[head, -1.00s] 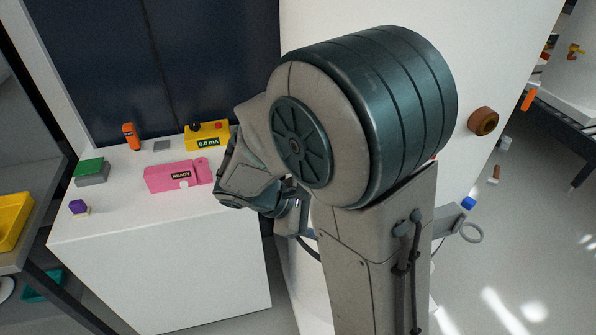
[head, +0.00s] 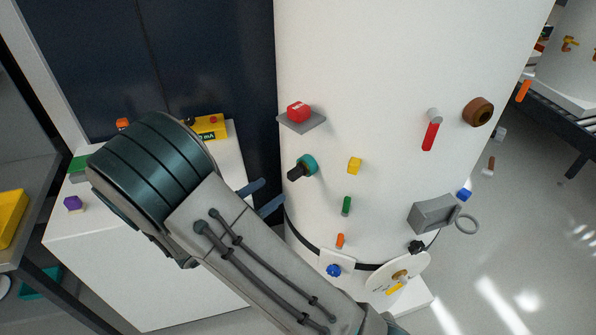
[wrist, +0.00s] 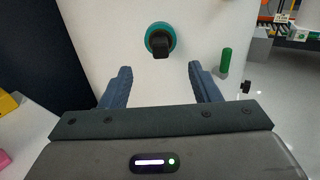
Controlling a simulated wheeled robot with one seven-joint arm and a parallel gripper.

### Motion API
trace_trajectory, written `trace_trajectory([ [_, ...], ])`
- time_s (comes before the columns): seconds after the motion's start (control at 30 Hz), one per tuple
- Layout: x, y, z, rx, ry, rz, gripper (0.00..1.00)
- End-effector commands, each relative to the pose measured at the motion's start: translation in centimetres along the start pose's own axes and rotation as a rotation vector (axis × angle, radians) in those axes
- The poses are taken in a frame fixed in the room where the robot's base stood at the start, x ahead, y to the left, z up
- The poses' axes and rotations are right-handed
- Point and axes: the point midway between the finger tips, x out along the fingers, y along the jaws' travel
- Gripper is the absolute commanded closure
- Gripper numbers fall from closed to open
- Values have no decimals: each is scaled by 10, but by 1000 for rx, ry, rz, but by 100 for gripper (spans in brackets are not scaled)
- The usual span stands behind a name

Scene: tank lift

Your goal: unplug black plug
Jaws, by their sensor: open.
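The black plug (head: 295,173) sits in a round teal socket (head: 310,163) on the white tank's curved wall. In the wrist view the black plug (wrist: 162,48) shows inside the teal ring (wrist: 152,34), ahead of and slightly above the gap between my fingers. My gripper (head: 266,194) is open and empty, its two blue fingers pointing toward the tank, left of and below the plug. It also shows in the wrist view (wrist: 160,70), with clear space between the fingers. No finger appears to touch the plug.
The white tank (head: 400,60) also carries a red button on a grey shelf (head: 299,112), a yellow block (head: 355,165), a green peg (head: 346,205), and a red-handled lever (head: 430,135). A white counter (head: 80,240) with a yellow meter (head: 210,127) stands at left.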

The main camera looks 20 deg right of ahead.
Motion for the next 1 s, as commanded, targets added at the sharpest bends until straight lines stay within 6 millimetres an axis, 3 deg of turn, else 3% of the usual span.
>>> trace_trajectory([
  [0.17,8,0,-1,1,1,-2,44],
  [0.7,77,-1,0,0,2,-4,44],
  [1.0,90,-1,0,1,2,-2,44],
])
